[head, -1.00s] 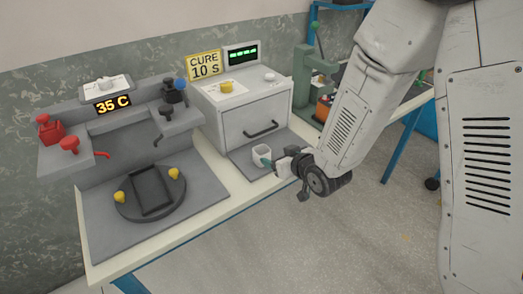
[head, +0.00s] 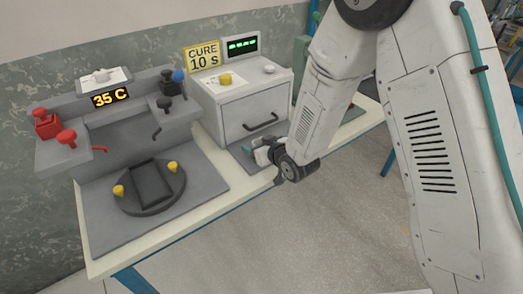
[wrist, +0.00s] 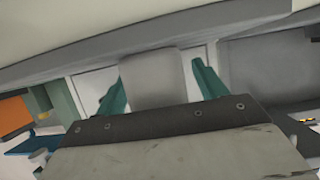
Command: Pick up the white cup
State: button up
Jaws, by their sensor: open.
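In the wrist view, the white cup (wrist: 152,78) shows as a pale, rounded block between the two teal fingers of my gripper (wrist: 156,80). The fingers are spread, one on each side of it, with the right finger visibly apart from it. Whether the left finger touches it is unclear. In the head view, my gripper (head: 259,150) is low in front of the grey oven box, at the mat on the bench. There the cup is largely hidden by the gripper and wrist, and I cannot separate it from them.
The oven box (head: 245,105) with its dark handle stands just behind my gripper. A grey fixture (head: 120,140) with red and dark clamps and a round black turntable (head: 150,187) stands to the left. The bench's front edge (head: 190,232) is close by.

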jog(key=c, duration=1)
jog(key=shift+c, duration=0.2)
jog(key=shift+r, duration=0.15)
